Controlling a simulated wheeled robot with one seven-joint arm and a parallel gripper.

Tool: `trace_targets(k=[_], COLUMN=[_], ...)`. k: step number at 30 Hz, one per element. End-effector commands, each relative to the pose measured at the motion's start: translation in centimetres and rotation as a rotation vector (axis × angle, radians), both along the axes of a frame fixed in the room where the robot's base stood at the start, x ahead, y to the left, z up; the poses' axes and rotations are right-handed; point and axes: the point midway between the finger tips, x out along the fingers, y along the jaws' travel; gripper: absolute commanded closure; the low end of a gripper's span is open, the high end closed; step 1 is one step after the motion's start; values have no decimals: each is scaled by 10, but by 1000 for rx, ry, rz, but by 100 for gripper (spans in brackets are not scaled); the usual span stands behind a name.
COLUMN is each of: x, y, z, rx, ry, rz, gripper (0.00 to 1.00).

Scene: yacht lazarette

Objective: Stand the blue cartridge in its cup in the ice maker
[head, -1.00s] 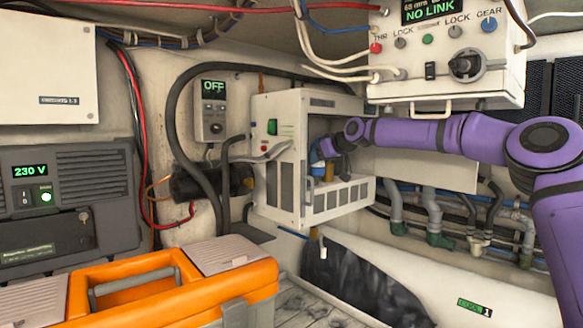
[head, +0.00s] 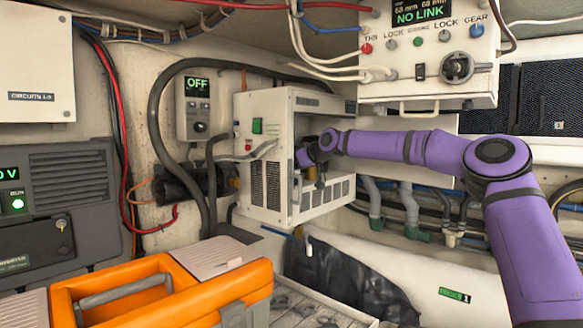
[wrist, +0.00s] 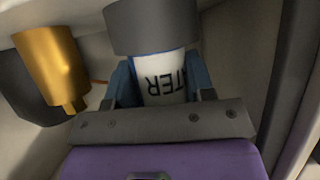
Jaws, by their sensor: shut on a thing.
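The cartridge (wrist: 162,80) shows in the wrist view with a white label, lettering upside down, and a thin blue band. A dark grey round piece (wrist: 152,26) adjoins its far end; I cannot tell whether it is the cartridge's cap or the cup. My gripper (wrist: 158,92) is shut on the cartridge, with a blue finger on each side. In the head view my gripper (head: 304,157) is inside the open front of the white ice maker (head: 262,205). The cartridge is barely visible there, and I cannot make out the cup.
A brass fitting (wrist: 52,62) stands beside the cartridge, to the left in the wrist view. The ice maker's slotted front wall (head: 325,200) is below my wrist. A white control box (head: 428,70) hangs above my arm. An orange toolbox (head: 170,290) stands in front.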

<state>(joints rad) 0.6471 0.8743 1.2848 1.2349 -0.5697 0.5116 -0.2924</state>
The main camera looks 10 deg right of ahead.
Motion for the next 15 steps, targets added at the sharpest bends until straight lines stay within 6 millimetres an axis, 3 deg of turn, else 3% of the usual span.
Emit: trace_targets(k=[15], x=[-1], y=[0], z=[-14], rx=[-2], ry=[5], rz=[0], gripper=[87])
